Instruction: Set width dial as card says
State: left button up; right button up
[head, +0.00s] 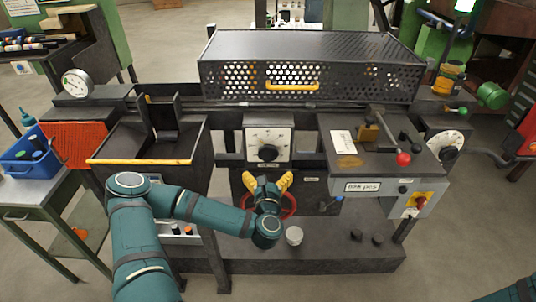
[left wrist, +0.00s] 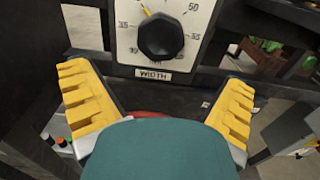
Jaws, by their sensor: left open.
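The width dial is a white plate (head: 257,137) with a black knob (head: 268,154) on the middle front of the machine. In the left wrist view the black knob (left wrist: 160,36) is close, with a yellow pointer mark up and to the left and numbers around it. My right gripper is out of view.
A red handwheel (head: 291,203) sits behind my left gripper. To the right are a lever with a red ball (head: 403,159) and another white dial (head: 446,146). A perforated guard (head: 310,75) is above.

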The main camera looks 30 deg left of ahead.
aim_at(268, 155)
pick_arm(q)
jog(key=x, duration=0.9)
jog(key=shift+w, duration=0.2)
jog(key=c, duration=1.1)
